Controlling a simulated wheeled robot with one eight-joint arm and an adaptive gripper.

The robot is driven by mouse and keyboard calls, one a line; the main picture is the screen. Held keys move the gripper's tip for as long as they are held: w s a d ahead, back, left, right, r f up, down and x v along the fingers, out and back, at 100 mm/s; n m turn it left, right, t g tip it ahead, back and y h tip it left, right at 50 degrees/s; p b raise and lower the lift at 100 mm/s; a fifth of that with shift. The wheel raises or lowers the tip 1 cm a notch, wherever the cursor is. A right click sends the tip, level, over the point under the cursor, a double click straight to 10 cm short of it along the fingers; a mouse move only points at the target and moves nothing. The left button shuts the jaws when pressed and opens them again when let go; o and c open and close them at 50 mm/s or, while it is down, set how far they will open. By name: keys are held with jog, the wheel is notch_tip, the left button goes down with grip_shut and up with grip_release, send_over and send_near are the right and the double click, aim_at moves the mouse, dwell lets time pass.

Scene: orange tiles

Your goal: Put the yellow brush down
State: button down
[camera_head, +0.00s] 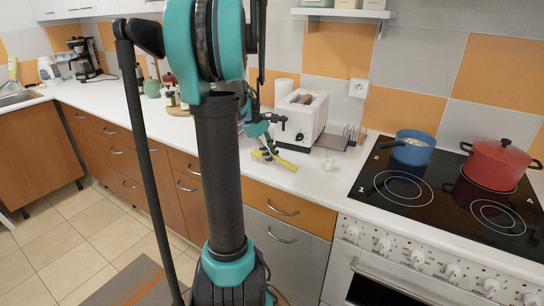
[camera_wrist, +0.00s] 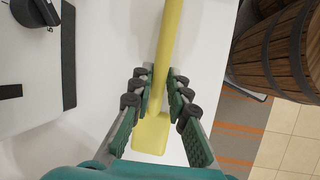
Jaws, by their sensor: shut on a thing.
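The yellow brush (camera_head: 282,163) is at the counter's front part, left of the stove, low over or on the white worktop (camera_head: 290,182); I cannot tell whether it touches. In the wrist view the brush (camera_wrist: 173,35) has a long handle running up the picture and a wider yellow end below. My gripper (camera_head: 263,152) is above the brush, partly hidden by my arm. In the wrist view my gripper (camera_wrist: 156,88) has its fingers on both sides of the handle, shut on it.
The black stove (camera_head: 440,190) holds a blue pot (camera_head: 412,148) and a red pot (camera_head: 498,165). A wooden barrel-like object (camera_wrist: 275,55) shows at right in the wrist view.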

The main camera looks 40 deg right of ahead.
jog(key=c, duration=1.5)
grip_release()
jog(key=shift+f, duration=0.1)
jog(key=shift+o, duration=0.2)
jog(key=v, duration=1.2)
jog(key=a+f+t, duration=0.2)
jog(key=a+f, duration=0.4)
jog(key=a, duration=0.4)
jog(key=a+f+t, duration=0.3)
jog(key=a+f, duration=0.3)
jog(key=a, duration=0.4)
jog(key=s+a+f+m+t+y, duration=0.1)
jog(key=s+a+f, duration=0.2)
jog(key=a+f, duration=0.2)
jog(key=s+a+f+m+t+y, duration=0.1)
jog(key=s+a+f, duration=0.3)
jog(key=a, duration=0.6)
jog(key=shift+a+f+t+y, duration=0.4)
jog(key=shift+f+t+y, duration=0.1)
jog(key=shift+f+t, duration=0.1)
jog(key=shift+s, duration=0.15)
